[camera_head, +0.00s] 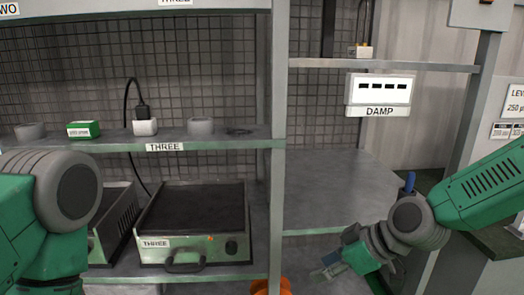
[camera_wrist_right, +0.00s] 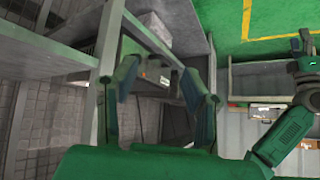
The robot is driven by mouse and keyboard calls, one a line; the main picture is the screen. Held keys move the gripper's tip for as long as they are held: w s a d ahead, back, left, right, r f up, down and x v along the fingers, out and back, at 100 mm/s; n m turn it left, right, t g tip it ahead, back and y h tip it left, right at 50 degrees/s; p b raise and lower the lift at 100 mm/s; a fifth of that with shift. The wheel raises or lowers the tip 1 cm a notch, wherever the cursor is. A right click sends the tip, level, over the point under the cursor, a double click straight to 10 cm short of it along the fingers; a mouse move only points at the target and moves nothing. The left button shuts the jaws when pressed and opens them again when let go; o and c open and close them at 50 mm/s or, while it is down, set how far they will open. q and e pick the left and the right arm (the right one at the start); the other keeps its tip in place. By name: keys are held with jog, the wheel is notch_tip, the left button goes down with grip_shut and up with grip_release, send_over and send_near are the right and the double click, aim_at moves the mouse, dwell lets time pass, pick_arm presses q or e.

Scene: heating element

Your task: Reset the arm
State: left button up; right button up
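My right arm comes in from the right in the head view, and its gripper (camera_head: 330,268) hangs low in front of the right-hand shelf bay. In the right wrist view the two fingers of my right gripper (camera_wrist_right: 166,100) stand apart with nothing between them. My left arm shows only as a green and grey link at the left edge of the head view. The left gripper is not clearly visible in the head view. A green arm with a gripper (camera_wrist_right: 303,48) shows at the right of the right wrist view; I take it for my left one, and its fingers are too small to read.
A grey shelf (camera_head: 190,143) labelled THREE holds small boxes and a plug with a black cable. Below it sits a heating unit (camera_head: 195,225) with a dark top. A grey post (camera_head: 278,150) divides the bays. A DAMP box (camera_head: 380,92) hangs above a bare shelf (camera_head: 330,190).

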jog(key=s+d+f+m+g+h+b, duration=0.1)
jog(key=s+d+f+m+h, duration=0.15)
jog(key=s+f, duration=0.7)
jog(key=s+d+f+m+g+h+b, duration=0.1)
jog(key=s+d+f+m+g+b, duration=0.15)
jog(key=s+f, duration=0.7)
jog(key=s+d+f+m+h+b, duration=0.1)
jog(key=s+d+f+m+h, duration=0.2)
jog(key=s+d+f, duration=0.7)
jog(key=shift+s+m+h, duration=0.35)
jog(key=shift+s+m, duration=0.2)
jog(key=shift+m, duration=0.55)
jog(key=shift+w+f, duration=0.1)
jog(key=shift+w, duration=0.05)
